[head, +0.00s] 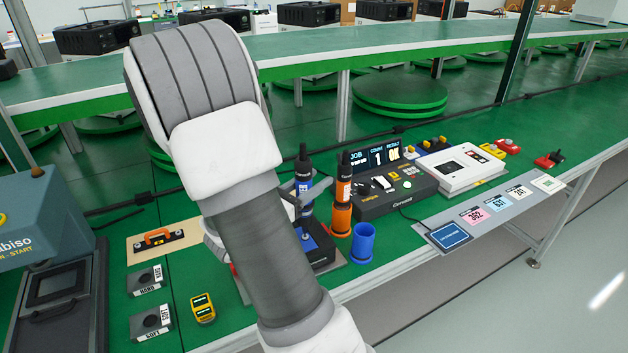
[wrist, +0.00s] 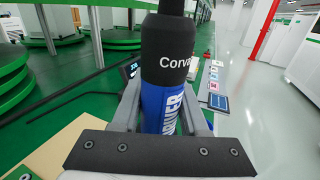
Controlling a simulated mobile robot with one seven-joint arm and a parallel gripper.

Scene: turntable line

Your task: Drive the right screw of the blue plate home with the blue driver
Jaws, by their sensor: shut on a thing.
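The blue driver (head: 303,182), with a black top, stands upright between the fingers of my gripper (head: 297,200) in the head view. In the wrist view my gripper (wrist: 163,118) is shut on the blue driver (wrist: 163,112), with its lettered blue body between the two grey fingers. The blue plate (head: 320,243) lies in a dark fixture below and beside the driver, partly hidden behind my arm. I cannot make out the right screw, and the driver's tip is hidden, so contact cannot be told.
An orange driver (head: 343,178) stands in an orange holder (head: 341,218); an empty blue holder (head: 362,242) is beside it. The black job controller (head: 395,197) is behind them. An orange-handled tool (head: 158,237), marked grey blocks (head: 147,280) and a yellow device (head: 202,307) lie at left.

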